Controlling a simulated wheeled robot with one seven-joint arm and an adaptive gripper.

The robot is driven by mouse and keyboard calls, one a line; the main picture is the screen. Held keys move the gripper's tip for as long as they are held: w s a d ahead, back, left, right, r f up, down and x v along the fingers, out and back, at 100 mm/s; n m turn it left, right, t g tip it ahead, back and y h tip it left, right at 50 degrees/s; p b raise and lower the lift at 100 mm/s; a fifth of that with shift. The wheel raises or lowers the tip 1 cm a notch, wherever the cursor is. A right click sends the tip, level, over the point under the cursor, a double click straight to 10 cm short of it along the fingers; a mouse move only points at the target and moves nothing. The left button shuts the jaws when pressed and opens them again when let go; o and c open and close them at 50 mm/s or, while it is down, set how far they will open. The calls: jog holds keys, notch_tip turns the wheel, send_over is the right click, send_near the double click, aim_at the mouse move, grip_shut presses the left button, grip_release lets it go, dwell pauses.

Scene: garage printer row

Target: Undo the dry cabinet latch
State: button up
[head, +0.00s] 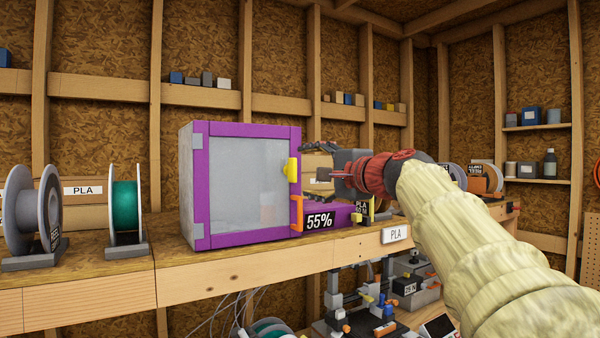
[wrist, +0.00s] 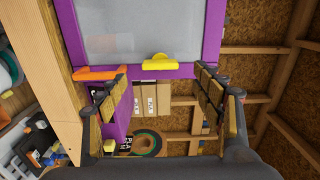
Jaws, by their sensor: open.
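The dry cabinet (head: 198,190) stands on the bench, with a purple frame and a closed, cloudy clear door. A yellow latch piece (head: 292,170) sits on the door's right edge, with an orange handle (head: 297,213) below it. My gripper (head: 312,168) is just right of the latch in the head view, partly against a cluttered background. In the wrist view my gripper (wrist: 160,75) is open and empty. The yellow latch (wrist: 167,63) lies between its spread fingers, near the tips. The orange handle (wrist: 98,73) is by the left fingertip; touching cannot be told.
A purple base with a 55% display (head: 319,221) is right of the cabinet. Filament spools, including a teal one (head: 124,206), stand on the bench at left. Printer parts (head: 375,300) fill the shelf below.

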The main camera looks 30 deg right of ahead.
jog(key=s, duration=0.3)
jog(key=shift+s+d, duration=0.1)
jog(key=shift+s, duration=0.3)
